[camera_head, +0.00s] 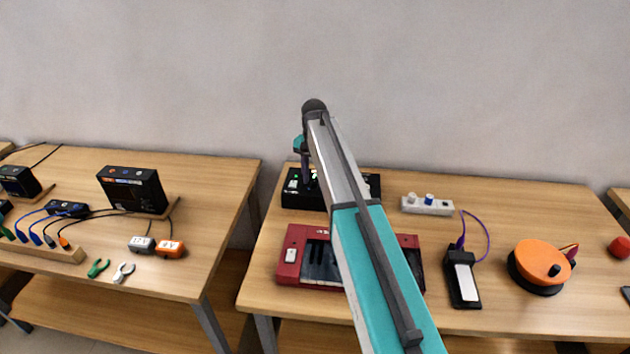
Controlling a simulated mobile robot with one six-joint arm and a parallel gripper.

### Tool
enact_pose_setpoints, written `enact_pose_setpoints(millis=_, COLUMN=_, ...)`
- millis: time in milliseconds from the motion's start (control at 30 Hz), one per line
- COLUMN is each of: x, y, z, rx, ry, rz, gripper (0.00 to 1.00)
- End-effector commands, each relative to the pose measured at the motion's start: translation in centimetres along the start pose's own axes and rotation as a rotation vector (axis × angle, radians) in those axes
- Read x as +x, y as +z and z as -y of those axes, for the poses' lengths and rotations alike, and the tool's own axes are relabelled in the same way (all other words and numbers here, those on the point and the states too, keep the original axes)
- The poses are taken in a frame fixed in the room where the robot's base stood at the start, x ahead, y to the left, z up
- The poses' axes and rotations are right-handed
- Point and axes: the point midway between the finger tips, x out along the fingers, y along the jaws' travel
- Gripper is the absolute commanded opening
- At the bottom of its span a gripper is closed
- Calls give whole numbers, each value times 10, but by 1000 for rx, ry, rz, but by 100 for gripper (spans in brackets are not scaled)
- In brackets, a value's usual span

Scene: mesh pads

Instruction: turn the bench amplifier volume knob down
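A black box (298,200) with small light and green details on top stands at the back left of the right-hand table; it may be the bench amplifier. My arm crosses in front of it and hides its middle, so I cannot make out a volume knob. My gripper (307,178) points down at the end of the arm, over the left part of the black box. Its fingers are too small and dark to tell whether they are open or touching anything.
A red device (292,269) with dark panels lies in front, partly behind my arm. To the right are a white strip (428,206) with a blue part, a black-and-white device (462,278) and an orange disc (541,261). The left table (190,285) holds meters and cables.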

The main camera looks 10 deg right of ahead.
Motion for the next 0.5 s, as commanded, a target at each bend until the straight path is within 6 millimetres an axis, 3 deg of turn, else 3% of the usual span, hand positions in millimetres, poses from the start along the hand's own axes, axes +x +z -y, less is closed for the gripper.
enact_pose_setpoints(millis=267, x=0, y=0, z=0, rx=-1, ry=0, rz=0, gripper=38)
enact_pose_setpoints(millis=500, x=0, y=0, z=0, rx=-1, ry=0, rz=0, gripper=0)
